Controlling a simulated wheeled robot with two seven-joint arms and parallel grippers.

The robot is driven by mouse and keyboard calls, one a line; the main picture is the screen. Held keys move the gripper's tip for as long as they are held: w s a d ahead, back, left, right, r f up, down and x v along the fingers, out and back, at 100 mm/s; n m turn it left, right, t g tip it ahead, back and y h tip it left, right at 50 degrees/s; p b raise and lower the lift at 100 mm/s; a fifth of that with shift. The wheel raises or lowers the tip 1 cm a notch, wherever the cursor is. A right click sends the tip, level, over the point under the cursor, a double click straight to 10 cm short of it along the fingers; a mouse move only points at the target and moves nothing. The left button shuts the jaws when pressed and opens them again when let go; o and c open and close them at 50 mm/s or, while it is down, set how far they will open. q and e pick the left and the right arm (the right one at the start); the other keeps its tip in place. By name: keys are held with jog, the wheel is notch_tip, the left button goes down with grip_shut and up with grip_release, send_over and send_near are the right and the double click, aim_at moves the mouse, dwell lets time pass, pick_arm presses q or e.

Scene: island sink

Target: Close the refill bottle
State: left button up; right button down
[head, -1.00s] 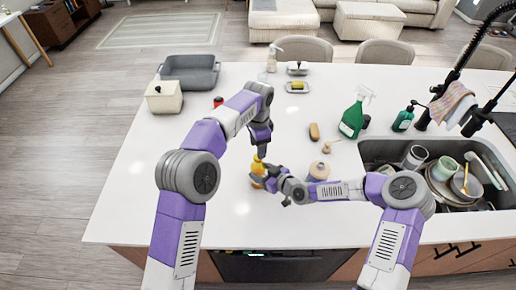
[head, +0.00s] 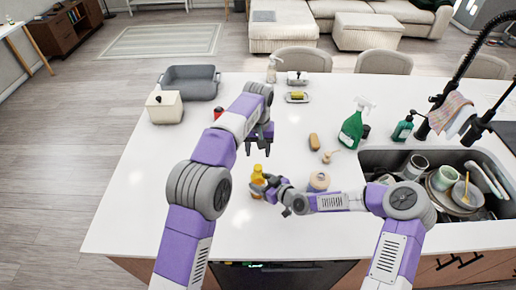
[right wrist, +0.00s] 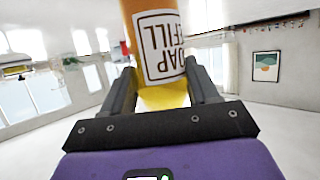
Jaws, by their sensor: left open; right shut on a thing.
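The refill bottle (head: 258,180) is small and yellow-orange and stands upright near the front middle of the white counter. Its top is yellow; whether a cap sits closed there is too small to tell. My right gripper (head: 264,188) is shut on the bottle from the right. In the right wrist view the bottle (right wrist: 160,45) shows amber with a white "soap refill" label, between the two dark fingers. My left gripper (head: 258,146) is open and empty, fingers pointing down, above and apart from the bottle's top.
A round beige-topped jar (head: 319,181) stands right of the bottle, near my right forearm. The sink (head: 365,160) full of dishes is at right.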

aim_at(258, 167)
pick_arm(q)
jog(key=shift+r+n, duration=0.15)
jog(key=shift+n, duration=0.25)
jog(key=shift+f, duration=4.05)
jog(key=shift+c, duration=0.5)
grip_shut()
jog(key=shift+o, duration=1.2)
grip_release()
notch_tip(258, 167, up, 12)
